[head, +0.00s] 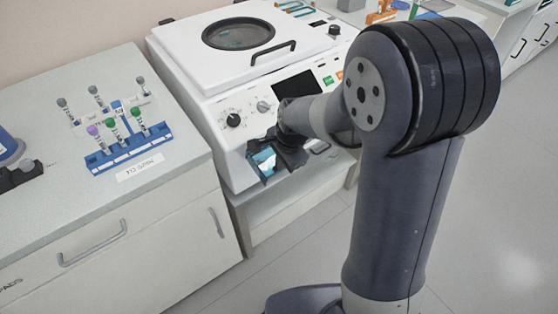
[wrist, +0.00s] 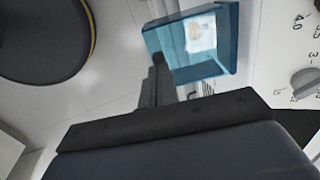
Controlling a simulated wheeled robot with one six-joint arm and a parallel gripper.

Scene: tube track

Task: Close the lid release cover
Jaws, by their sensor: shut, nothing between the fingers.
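The lid release cover (head: 264,162) is a see-through blue flap low on the front of the white centrifuge (head: 190,55). It stands out from the front panel in the head view. In the wrist view the cover (wrist: 222,38) shows as a blue, box-like piece with a pale label-like patch behind it. My gripper (head: 284,160) is at the front panel, just right of the cover, partly hidden by my arm. In the wrist view my gripper (wrist: 158,62) is shut and empty, its tip close to the cover's lower left edge. I cannot tell whether they touch.
The centrifuge's round-windowed lid (head: 238,33) is down. A black knob (head: 233,120) and a dark screen (head: 296,86) are on the panel above. A blue tube rack (head: 128,150) stands on the left counter. The floor in front is clear.

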